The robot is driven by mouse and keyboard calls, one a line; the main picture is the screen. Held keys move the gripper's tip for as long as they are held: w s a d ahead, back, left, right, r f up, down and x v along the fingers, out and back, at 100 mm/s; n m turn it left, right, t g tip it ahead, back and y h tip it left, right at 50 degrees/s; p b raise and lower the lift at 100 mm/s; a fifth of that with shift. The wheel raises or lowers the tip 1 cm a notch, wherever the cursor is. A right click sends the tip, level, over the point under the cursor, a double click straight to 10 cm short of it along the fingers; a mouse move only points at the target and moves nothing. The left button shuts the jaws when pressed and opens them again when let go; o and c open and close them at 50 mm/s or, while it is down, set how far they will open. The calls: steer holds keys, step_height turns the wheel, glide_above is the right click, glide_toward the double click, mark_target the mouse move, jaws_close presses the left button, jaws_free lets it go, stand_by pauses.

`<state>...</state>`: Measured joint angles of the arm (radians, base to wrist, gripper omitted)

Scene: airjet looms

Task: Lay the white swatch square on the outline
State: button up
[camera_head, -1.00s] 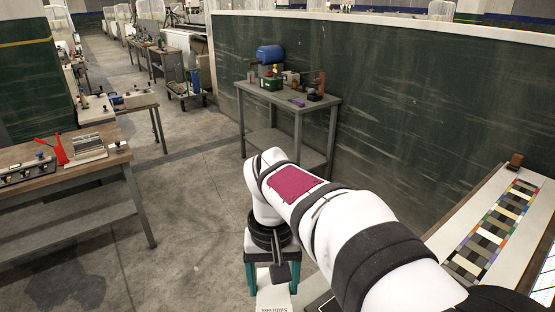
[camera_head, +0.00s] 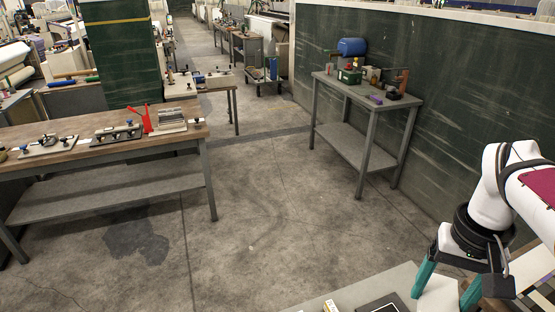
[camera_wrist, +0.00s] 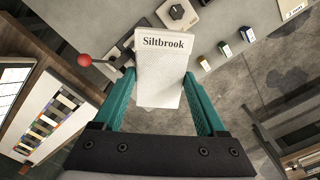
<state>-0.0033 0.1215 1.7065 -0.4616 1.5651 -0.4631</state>
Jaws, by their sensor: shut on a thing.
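The white swatch (camera_wrist: 161,78), printed "Siltbrook", is between the two teal fingers of my gripper (camera_wrist: 158,92) in the wrist view. The gripper is shut on it. In the head view my gripper (camera_head: 446,284) is at the lower right, with the swatch (camera_head: 437,299) partly visible between its fingers. A dark panel with a thin pale line (camera_head: 384,305) lies on the light tabletop left of the gripper, cut off by the bottom edge. I cannot tell if this is the outline.
The wrist view shows a red ball lever (camera_wrist: 85,60), a black knob (camera_wrist: 177,12) and several small boxes (camera_wrist: 224,47) on the grey tabletop (camera_wrist: 235,15). A striped colour card (camera_wrist: 45,122) is at left. A wooden bench (camera_head: 85,135) and a grey table (camera_head: 365,88) stand beyond open floor.

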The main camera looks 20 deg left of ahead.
steer(key=a+f+n, duration=0.2)
steer(key=a+n, duration=0.1)
steer(key=a, duration=0.5)
steer(key=a+f+n, duration=0.2)
steer(key=a+n, duration=0.1)
steer(key=a, duration=0.5)
steer(key=s+a+f+n, duration=0.3)
steer(key=s+a+n, duration=0.2)
steer(key=s+a, duration=0.3)
steer(key=s+a+f+n, duration=0.2)
steer(key=s+a+n, duration=0.35)
steer(key=a, duration=0.55)
steer(key=s+a+f+n, duration=0.2)
steer(key=s+f, duration=0.3)
steer(key=s, duration=0.9)
steer(key=s+a+f+n, duration=0.3)
steer(key=s+f+n, duration=0.2)
steer(key=s, duration=0.9)
steer(key=s+a+f+n, duration=0.3)
steer(key=s+f, duration=0.2)
steer(key=s, duration=1)
steer(key=shift+s+n, duration=0.1)
steer(key=shift+n, duration=0.15)
steer(key=shift+s+f, duration=0.2)
steer(key=shift+f, duration=1.9)
steer(key=shift+f, duration=0.1)
